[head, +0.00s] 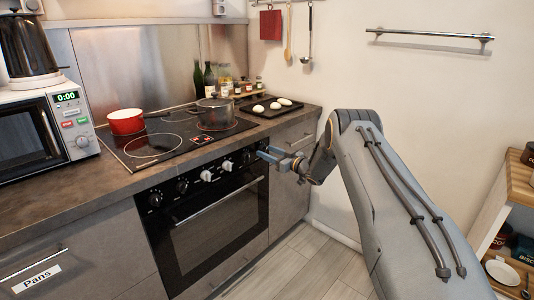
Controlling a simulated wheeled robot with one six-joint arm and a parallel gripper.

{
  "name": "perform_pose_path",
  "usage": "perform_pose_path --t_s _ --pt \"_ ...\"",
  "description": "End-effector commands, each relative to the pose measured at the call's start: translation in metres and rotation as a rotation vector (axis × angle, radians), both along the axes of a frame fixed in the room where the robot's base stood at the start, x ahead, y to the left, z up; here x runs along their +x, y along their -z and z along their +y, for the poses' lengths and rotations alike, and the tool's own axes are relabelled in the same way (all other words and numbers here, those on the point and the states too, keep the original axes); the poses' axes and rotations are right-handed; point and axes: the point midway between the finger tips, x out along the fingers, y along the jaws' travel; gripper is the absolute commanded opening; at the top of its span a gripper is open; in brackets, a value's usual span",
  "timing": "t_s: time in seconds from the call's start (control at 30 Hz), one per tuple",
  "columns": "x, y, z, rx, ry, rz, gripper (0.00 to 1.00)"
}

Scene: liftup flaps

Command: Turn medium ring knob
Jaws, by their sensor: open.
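The oven's control panel (195,181) runs along the counter front below the cooktop. It carries a row of knobs: black knobs (155,199) at the left, two white knobs (206,176) in the middle, and a black knob (246,157) at the right. I cannot tell which one is the medium ring knob.
The cooktop (160,145) holds a red pan (126,121) and a grey lidded pot (215,113). A black tray (266,106) with white items lies at the right. The oven door handle (218,199) sticks out below the knobs. Open floor (310,265) lies in front.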

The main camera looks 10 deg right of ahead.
Motion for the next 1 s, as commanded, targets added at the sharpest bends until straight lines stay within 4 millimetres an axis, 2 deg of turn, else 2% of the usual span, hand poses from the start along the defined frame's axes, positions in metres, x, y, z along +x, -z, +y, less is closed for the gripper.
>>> perform_pose_path --t_s 0.37,0.6,1.0 --pt "0.005 -0.0007 0.004 0.001 0.0 -0.001 0.46" --pt "0.0049 -0.0006 0.004 0.0 0.0 0.0 0.06" --pt "0.0049 0.0012 0.0038 -0.074 0.0 -0.053 0.06"
